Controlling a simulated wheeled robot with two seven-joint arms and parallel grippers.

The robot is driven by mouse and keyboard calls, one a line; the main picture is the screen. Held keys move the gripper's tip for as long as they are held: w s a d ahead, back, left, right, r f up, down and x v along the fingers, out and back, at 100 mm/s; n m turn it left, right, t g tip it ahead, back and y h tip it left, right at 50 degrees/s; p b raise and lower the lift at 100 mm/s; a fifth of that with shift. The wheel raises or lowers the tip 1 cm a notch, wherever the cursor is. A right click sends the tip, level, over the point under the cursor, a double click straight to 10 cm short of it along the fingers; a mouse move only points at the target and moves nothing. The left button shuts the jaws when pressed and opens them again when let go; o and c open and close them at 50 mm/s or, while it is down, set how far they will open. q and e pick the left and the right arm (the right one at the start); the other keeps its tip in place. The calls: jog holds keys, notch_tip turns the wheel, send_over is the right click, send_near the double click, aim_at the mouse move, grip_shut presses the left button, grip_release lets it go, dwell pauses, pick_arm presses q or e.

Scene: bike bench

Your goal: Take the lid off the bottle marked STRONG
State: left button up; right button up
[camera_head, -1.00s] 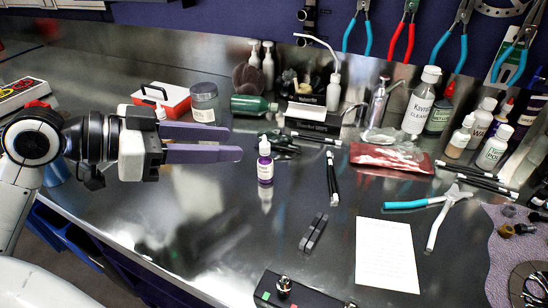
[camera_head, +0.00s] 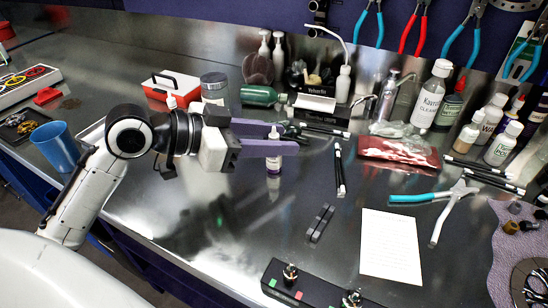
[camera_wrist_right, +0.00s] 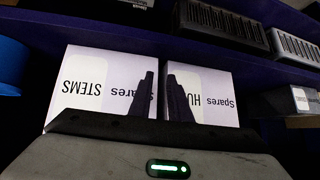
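The cap shows in the gap between the fingers, and the lower finger hides the bottle's upper part. Whether the fingers touch it cannot be told. My right gripper (camera_wrist_right: 160,75) shows only in the right wrist view, its dark fingers apart with nothing seen between them.
White bottles (camera_head: 430,95), pliers (camera_head: 437,204) and a paper sheet (camera_head: 390,245) are to the right. Spares boxes (camera_wrist_right: 90,85) on a shelf face my right gripper.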

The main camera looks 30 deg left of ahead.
pick_arm(q)
grip_shut()
jog(key=shift+r, duration=0.1)
notch_tip(320, 180, up, 10)
jog(key=shift+f+p, duration=0.1)
jog(key=shift+p, duration=0.85)
jog(key=c, duration=0.8)
grip_release()
jog(key=shift+c, duration=0.2)
grip_shut()
